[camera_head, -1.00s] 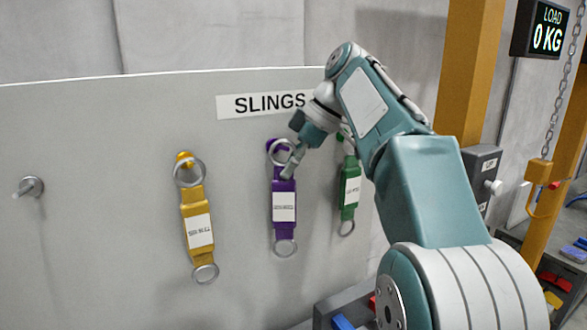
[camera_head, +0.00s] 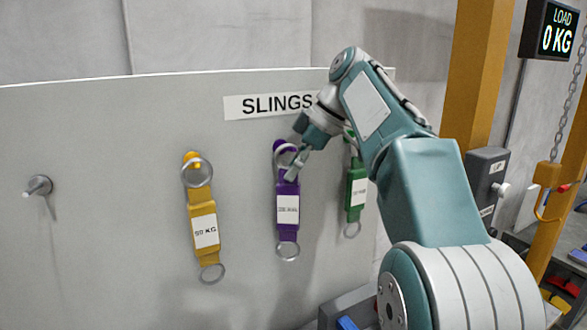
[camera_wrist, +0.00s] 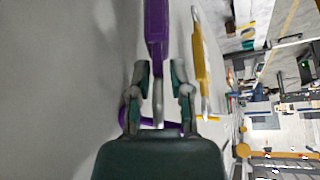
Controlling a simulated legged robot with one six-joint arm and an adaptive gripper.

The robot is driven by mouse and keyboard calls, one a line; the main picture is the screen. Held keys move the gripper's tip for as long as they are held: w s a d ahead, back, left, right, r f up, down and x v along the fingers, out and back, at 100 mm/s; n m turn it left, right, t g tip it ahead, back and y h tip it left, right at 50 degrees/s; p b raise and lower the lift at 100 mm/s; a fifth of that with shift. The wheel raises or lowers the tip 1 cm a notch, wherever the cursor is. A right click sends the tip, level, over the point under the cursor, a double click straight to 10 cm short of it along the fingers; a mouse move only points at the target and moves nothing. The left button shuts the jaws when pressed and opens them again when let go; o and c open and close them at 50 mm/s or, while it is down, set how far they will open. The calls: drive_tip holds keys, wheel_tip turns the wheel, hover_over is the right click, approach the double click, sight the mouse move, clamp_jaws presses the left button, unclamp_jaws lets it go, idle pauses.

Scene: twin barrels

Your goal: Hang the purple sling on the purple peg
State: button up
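The purple sling (camera_head: 288,210) hangs upright against the board, with a white label and a metal ring at each end. Its upper ring (camera_head: 285,157) appears to hang around the purple peg (camera_head: 278,146), partly hidden by my gripper. My gripper (camera_head: 294,172) is at this ring, coming from the upper right. In the wrist view my gripper (camera_wrist: 160,76) has its two fingers apart, one on each side of the ring (camera_wrist: 158,105), with gaps visible. The purple peg (camera_wrist: 165,126) crosses behind the ring there, and the purple sling (camera_wrist: 156,30) extends beyond the fingertips.
A yellow sling (camera_head: 204,230) hangs left of the purple one, and a green sling (camera_head: 356,186) hangs to its right, near my arm. A bare grey peg (camera_head: 39,186) sticks out at the far left. The load display (camera_head: 549,32) reads 0 KG.

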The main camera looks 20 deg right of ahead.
idle(0.4)
drive_tip(key=shift+d+r, duration=0.2)
drive_tip(key=s+d, duration=0.4)
drive_tip(key=d, duration=0.8)
drive_tip(key=s+a+f+m+t+h, duration=0.1)
drive_tip(key=s+a+f+m+h, duration=0.2)
drive_tip(key=s+a+f+m, duration=0.6)
drive_tip(key=s+a+f+m+t+h, duration=0.1)
drive_tip(key=s+a+f+m, duration=0.1)
drive_tip(key=s+f, duration=0.3)
drive_tip(key=s+a+f+m+t+h, duration=0.1)
drive_tip(key=s+a+f+m+h, duration=0.1)
drive_tip(key=s+f, duration=0.4)
wheel_tip(320, 180, down, 3)
drive_tip(key=shift+s+m+t, duration=0.3)
drive_tip(key=shift+m+t, duration=0.1)
drive_tip(key=shift+m, duration=0.2)
idle(1.4)
